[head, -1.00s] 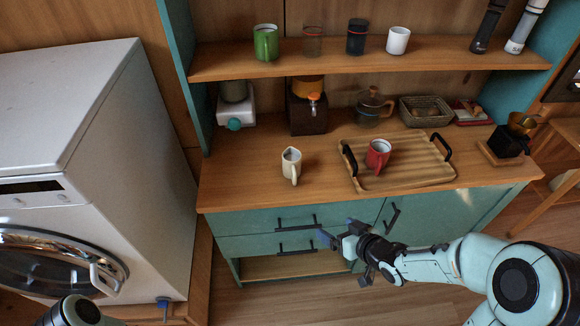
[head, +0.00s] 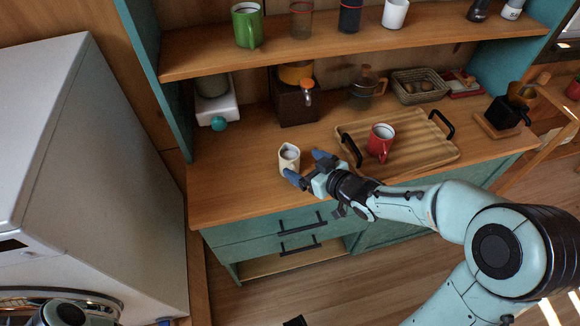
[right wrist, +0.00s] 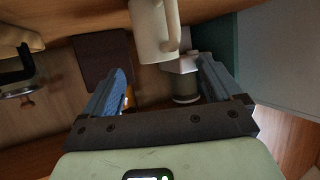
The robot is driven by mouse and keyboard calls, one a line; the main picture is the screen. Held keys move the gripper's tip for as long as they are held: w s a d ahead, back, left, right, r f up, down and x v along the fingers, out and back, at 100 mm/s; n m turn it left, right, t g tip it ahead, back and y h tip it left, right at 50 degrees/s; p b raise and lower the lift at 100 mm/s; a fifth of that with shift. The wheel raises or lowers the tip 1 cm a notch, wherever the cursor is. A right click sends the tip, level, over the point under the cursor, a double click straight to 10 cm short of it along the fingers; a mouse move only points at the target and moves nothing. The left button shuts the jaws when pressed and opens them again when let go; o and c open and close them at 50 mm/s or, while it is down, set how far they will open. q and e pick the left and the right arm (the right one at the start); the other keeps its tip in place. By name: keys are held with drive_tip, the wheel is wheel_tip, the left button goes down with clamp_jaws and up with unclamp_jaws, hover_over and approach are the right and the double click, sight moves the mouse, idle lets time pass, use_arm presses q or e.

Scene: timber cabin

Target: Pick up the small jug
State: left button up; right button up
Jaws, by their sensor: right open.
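The small jug (head: 289,157) is cream-white and stands upright on the wooden counter, left of the tray. My right gripper (head: 306,168) is open and empty, just to the right and front of the jug, with its fingers pointing toward it. In the right wrist view the jug (right wrist: 152,32) and its handle show at the top, beyond the open fingertips of the right gripper (right wrist: 163,78). The jug is not between the fingers. My left gripper is out of view; only a bit of my left arm shows at the lower left.
A wooden tray (head: 412,162) with black handles holds a red mug (head: 380,142) close to my right forearm. A coffee maker (head: 295,100) and a white appliance (head: 216,108) stand behind the jug. A shelf (head: 350,50) with cups overhangs the back. Counter left of the jug is clear.

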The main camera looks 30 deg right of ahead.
sight(296, 159)
drive_tip(key=x, duration=0.7)
drive_tip(key=shift+s+d+f, duration=0.1)
drive_tip(key=shift+f, duration=0.05)
drive_tip(key=c, duration=1.3)
